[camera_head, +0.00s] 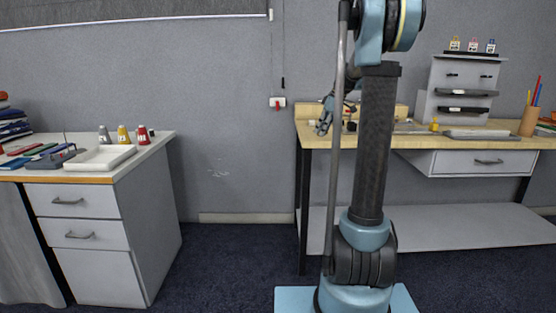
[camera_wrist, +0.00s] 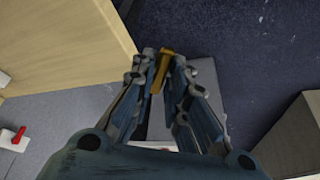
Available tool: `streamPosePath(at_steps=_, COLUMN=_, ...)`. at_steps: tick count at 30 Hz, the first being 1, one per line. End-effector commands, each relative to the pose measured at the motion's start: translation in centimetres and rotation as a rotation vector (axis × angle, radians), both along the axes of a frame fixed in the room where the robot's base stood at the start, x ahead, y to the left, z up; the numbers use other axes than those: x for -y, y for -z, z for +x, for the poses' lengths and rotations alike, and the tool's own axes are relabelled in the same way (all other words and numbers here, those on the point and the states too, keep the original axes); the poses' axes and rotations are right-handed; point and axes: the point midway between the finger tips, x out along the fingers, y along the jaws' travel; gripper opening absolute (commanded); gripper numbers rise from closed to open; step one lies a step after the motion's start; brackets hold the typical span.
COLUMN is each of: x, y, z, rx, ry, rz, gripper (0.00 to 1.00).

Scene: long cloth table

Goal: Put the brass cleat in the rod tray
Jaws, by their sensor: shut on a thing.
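My gripper (camera_wrist: 164,60) is shut on the brass cleat (camera_wrist: 161,72), a small golden-brown bar, in the wrist view. The fingers are on both sides of it and part of it sticks out beyond the tips. In the head view my gripper (camera_head: 326,120) is near the left end of the right wooden table, partly hidden by my arm; the cleat cannot be made out there. A white shallow tray (camera_head: 98,158) is on the left desk, and a flat grey tray (camera_head: 480,135) lies on the right table. I cannot tell which is the rod tray.
The left desk (camera_head: 150,141) also bears several coloured cone-like items (camera_head: 124,135), a grey device (camera_head: 52,159) and books. The right table (camera_head: 420,142) holds a rack (camera_head: 462,92) and a pencil cup (camera_head: 528,120). Open floor (camera_head: 235,245) lies between them.

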Motion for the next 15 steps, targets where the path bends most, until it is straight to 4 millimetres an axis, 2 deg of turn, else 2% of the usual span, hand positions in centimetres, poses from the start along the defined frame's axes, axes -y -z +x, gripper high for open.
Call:
streamPosePath(at_steps=3, x=0.0, y=3.8, z=0.4, rx=0.002, ry=0.126, rz=0.000, gripper=0.00)
streamPosePath(at_steps=15, x=0.0, y=15.8, z=1.7, rx=0.001, ry=0.549, rz=0.000, gripper=0.00)
